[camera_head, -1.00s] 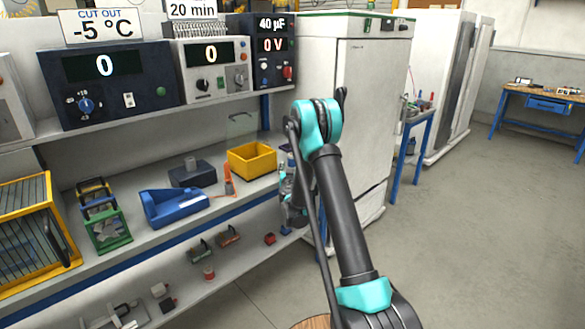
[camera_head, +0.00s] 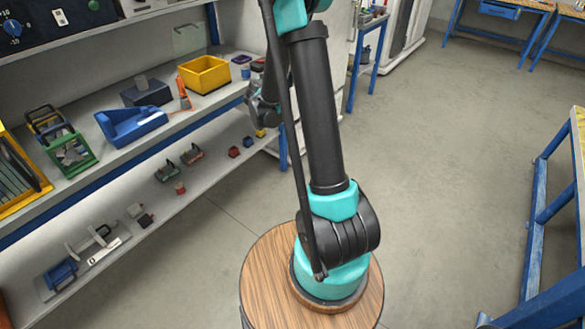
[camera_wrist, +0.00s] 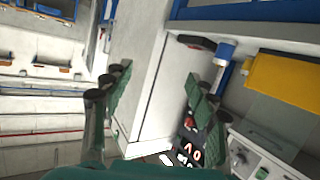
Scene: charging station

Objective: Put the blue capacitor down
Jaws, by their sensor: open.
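A small blue cylinder (camera_head: 245,73), which looks like the blue capacitor, stands on the upper shelf beside the yellow bin in the head view. In the wrist view the blue and white cylinder (camera_wrist: 226,50) shows just beyond the right-hand finger, apart from it as far as I can tell. My gripper (camera_wrist: 160,90) is open, with nothing held between its fingers. In the head view my gripper (camera_head: 262,108) is small and partly hidden by my arm, in front of the shelf edge near the cylinder.
The yellow bin (camera_head: 204,74), blue holder (camera_head: 131,122) and green rack (camera_head: 68,152) stand along the upper shelf (camera_head: 190,107). Small parts lie on the lower shelf. The floor (camera_head: 430,130) at right is clear.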

